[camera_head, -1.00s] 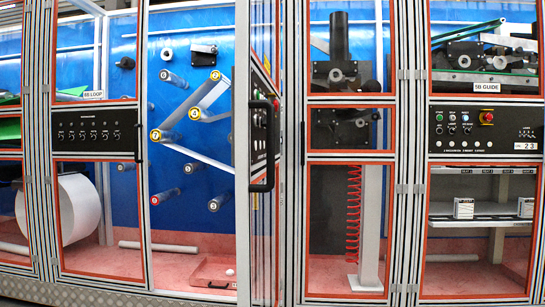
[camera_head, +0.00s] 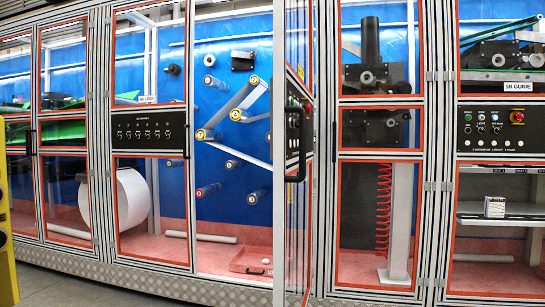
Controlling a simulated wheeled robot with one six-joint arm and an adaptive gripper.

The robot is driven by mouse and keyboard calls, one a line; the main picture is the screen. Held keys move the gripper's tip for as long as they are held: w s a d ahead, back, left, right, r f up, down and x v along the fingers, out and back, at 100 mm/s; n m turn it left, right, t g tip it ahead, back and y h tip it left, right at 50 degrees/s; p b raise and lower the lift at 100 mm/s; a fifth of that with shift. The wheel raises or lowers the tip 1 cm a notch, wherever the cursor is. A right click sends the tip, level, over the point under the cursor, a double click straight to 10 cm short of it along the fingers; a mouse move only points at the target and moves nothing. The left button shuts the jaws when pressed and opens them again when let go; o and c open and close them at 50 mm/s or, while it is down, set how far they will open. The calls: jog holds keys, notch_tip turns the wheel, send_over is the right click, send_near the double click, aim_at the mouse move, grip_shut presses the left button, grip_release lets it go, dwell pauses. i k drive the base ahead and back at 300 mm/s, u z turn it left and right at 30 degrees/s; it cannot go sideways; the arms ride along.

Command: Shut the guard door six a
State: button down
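One guard door (camera_head: 306,215) of the machine stands open in the middle of the head camera view. It swings out toward me and shows nearly edge-on, with an orange seal and a dark button panel. Its black handle (camera_head: 296,145) faces left. The opening to its left shows numbered rollers (camera_head: 208,134) with a white web on a blue back wall (camera_head: 215,110). I cannot read a "six a" label on any door. My gripper is not in view.
Neighbouring doors look shut: the one marked 5B LOOP (camera_head: 129,205) on the left and the one marked 5B GUIDE (camera_head: 498,225) on the right. A yellow post (camera_head: 8,240) stands at the left edge. Grey floor (camera_head: 70,290) shows at the lower left.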

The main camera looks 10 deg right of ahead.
aim_at(292, 148)
jog(key=z, duration=0.1)
jog(key=i, duration=0.85)
jog(key=z, duration=0.6)
